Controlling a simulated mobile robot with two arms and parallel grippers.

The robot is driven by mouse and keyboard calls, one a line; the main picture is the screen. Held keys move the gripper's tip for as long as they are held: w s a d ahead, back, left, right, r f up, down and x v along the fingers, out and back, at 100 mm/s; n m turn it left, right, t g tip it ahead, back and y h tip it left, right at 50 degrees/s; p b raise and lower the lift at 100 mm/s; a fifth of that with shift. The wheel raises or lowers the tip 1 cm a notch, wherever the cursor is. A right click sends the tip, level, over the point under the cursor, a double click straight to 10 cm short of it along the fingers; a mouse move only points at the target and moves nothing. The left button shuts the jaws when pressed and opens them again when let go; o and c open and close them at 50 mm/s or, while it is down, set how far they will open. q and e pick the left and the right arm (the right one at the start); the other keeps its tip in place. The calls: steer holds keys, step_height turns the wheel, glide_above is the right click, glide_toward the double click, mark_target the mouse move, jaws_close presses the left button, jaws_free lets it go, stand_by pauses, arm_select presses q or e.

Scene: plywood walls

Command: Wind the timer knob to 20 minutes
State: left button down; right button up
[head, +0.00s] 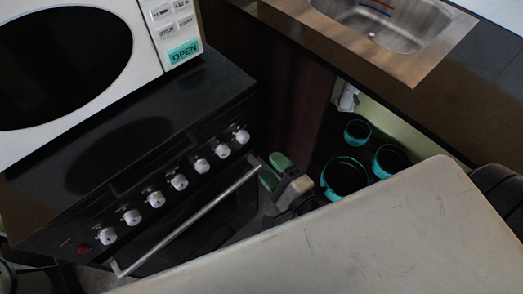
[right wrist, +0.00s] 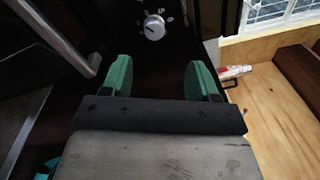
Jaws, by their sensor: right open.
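A white timer knob (right wrist: 154,27) with numbers printed around it shows in the right wrist view, on a dark panel ahead of my fingertips. In the head view the stove front carries a row of several white knobs; the rightmost knob (head: 241,136) is nearest to my gripper. My right gripper (head: 274,171) has green fingertips and is beside the right end of the oven handle. In the right wrist view the gripper (right wrist: 160,78) is open and empty, with its fingers apart and the knob beyond the gap between them, not touched. My left gripper is not in view.
The oven handle (head: 187,219) sticks out below the knobs. A white microwave (head: 151,75) stands on the black stove top (head: 215,82). Teal-rimmed pots (head: 343,177) are on a dark shelf at the right, below a sink (head: 390,28).

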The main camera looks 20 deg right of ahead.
mark_target(246, 140)
steer(key=w+a+n+p, duration=0.1)
steer(key=w+n, duration=0.2)
steer(key=n, duration=0.5)
steer(key=w+n+p, duration=0.1)
steer(key=w+n, duration=0.3)
steer(key=n, duration=0.3)
steer(key=w+a+n+p, duration=0.1)
steer(key=w+n, duration=0.2)
steer(key=n, duration=0.5)
steer(key=shift+w+a+f+n+g+y, duration=0.2)
steer(key=shift+a+f+n+g+y, duration=0.1)
steer(key=shift+a+y, duration=0.1)
steer(key=c, duration=0.9)
stand_by(0.6)
